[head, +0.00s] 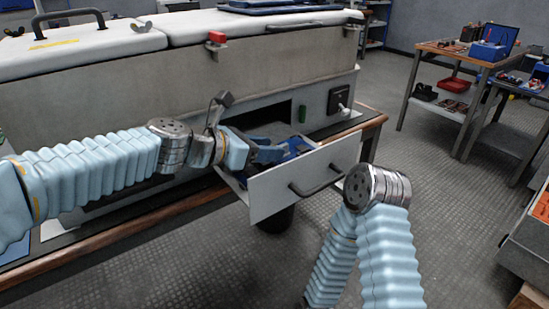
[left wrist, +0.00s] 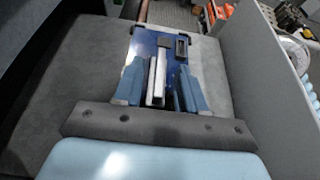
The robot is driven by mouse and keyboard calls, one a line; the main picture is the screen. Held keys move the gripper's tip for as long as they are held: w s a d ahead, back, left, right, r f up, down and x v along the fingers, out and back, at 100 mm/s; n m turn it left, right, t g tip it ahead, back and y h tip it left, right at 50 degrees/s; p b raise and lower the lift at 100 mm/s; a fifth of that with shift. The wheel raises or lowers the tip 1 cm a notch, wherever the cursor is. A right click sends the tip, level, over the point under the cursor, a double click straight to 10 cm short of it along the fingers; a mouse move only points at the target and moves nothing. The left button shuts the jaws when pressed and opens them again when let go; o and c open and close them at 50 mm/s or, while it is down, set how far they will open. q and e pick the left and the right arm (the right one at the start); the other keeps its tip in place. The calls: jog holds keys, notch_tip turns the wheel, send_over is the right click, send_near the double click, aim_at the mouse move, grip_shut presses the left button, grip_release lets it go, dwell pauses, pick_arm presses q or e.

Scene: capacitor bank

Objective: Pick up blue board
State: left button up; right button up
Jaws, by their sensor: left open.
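The blue board (head: 296,147) lies in the pulled-out drawer (head: 300,185) of the large grey cabinet. In the left wrist view the board (left wrist: 147,48) is a blue plate with a pale bar and dark parts on it. My left gripper (head: 268,152) reaches into the drawer from the left. In the left wrist view its two blue fingers (left wrist: 160,88) are apart, with the pale bar showing between them. I cannot tell whether they touch the board. The fingers hide the board's near part. Of my right arm, only the links and a metal wrist joint show.
The drawer front with its dark handle (head: 316,180) stands out over the floor. A dark switch (head: 339,99) is on the cabinet face to the right of the opening. Work tables (head: 462,58) stand at the back right, with open floor between.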

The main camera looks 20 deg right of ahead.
pick_arm(q)
jog(key=shift+d, duration=0.1)
jog(key=shift+c, duration=0.4)
grip_shut()
